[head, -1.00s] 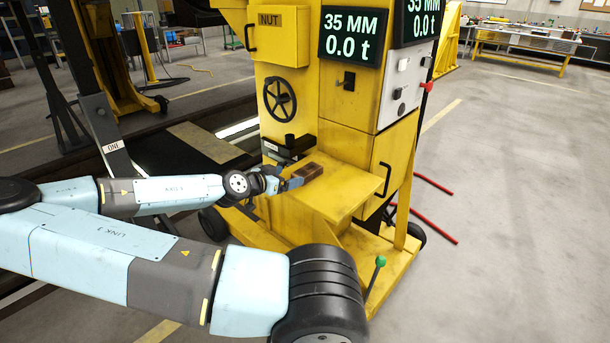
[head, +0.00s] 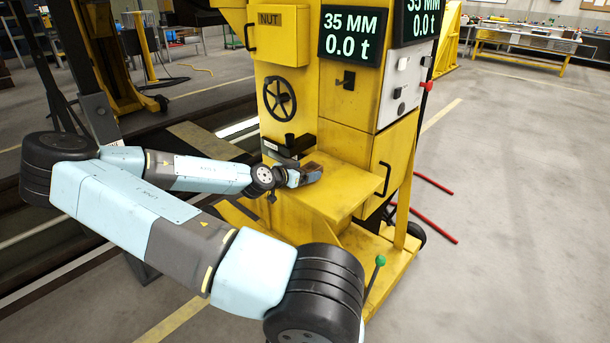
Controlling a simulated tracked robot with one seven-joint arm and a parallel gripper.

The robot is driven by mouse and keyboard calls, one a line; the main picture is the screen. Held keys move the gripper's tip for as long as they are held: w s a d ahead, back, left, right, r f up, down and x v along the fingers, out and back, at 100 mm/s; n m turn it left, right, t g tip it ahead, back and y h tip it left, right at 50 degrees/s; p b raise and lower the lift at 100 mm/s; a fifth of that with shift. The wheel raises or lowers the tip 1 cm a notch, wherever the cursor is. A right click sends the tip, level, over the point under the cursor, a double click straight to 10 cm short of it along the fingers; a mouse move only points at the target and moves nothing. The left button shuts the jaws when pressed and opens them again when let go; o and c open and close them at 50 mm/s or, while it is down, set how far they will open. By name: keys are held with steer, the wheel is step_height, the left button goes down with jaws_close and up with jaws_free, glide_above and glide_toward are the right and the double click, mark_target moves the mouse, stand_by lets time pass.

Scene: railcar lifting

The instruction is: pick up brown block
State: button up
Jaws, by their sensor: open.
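The brown block (head: 313,167) lies on the yellow shelf (head: 330,195) of the lifting machine, near the shelf's back left. Only its far part shows; my gripper hides the rest. My gripper (head: 311,177) is open at the near side of the block, low over the shelf. Its fingers overlap the block in the picture. I cannot tell whether they are around the block or touching it.
A dark vise-like fitting (head: 290,147) stands just behind the gripper. The yellow machine (head: 345,110) rises behind the shelf, with a handwheel (head: 279,99) and a display (head: 350,38). A green-knobbed lever (head: 379,262) stands in front. The shelf's right part is clear.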

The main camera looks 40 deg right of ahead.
steer(key=shift+x, duration=0.95)
steer(key=c, duration=1.1)
steer(key=shift+r, duration=0.2)
